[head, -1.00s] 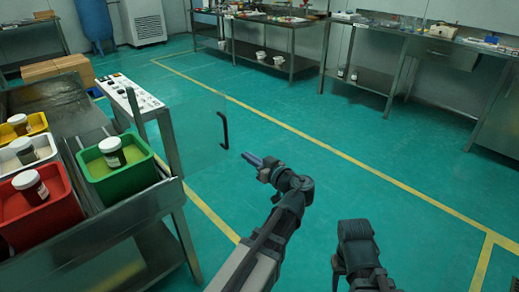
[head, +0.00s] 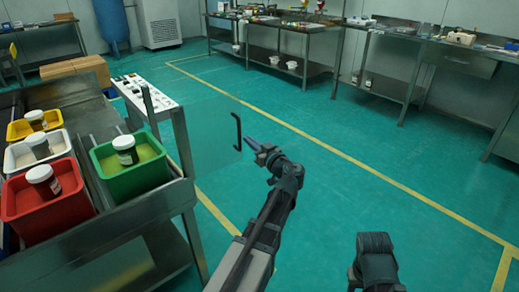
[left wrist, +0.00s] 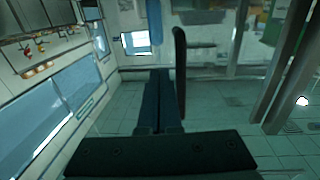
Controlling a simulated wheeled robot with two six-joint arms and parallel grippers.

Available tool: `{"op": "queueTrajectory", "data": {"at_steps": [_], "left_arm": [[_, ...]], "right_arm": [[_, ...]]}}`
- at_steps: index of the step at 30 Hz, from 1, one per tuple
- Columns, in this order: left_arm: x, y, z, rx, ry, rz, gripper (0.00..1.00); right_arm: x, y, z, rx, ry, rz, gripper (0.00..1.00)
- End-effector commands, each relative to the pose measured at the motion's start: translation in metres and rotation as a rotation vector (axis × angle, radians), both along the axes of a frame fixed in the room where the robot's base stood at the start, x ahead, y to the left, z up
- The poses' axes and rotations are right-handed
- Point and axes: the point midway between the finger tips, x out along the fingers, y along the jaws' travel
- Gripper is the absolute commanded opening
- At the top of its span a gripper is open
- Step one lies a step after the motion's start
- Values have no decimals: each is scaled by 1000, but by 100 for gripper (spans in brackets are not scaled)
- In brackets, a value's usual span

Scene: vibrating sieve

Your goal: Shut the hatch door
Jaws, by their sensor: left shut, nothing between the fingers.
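The hatch door (head: 208,138) is a clear, see-through panel standing open at the right side of the metal bench, with a black bar handle (head: 238,132) on its free edge. My left gripper (head: 249,141) is shut and empty, its fingertips close to the right of the handle in the head view. In the left wrist view the shut fingers (left wrist: 158,98) point forward, and the dark upright handle (left wrist: 180,72) stands just right of them. I cannot tell whether they touch. Part of my right arm shows in the head view, but its fingers do not.
On the bench are a green bin (head: 130,175), a red bin (head: 45,210), a white bin (head: 40,152) and a yellow bin (head: 32,127), each with a jar. A control panel (head: 145,94) stands behind. The green floor to the right is clear.

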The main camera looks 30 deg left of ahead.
Motion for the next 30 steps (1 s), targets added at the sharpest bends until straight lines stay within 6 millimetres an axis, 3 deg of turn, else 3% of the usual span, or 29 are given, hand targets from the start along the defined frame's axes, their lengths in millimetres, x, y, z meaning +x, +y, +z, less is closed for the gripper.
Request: {"op": "queueTrajectory", "data": {"at_steps": [3,9,23,30], "left_arm": [[10,16,0,0,0,1,0],[16,29,0,0,0,0,0],[17,32,0,0,0,1,0],[28,43,0,0,0,60,0]], "right_arm": [[0,0,0,0,0,0,50],[0,0,0,0,0,0,50],[0,0,0,0,0,0,50],[0,0,0,0,0,0,50]]}}
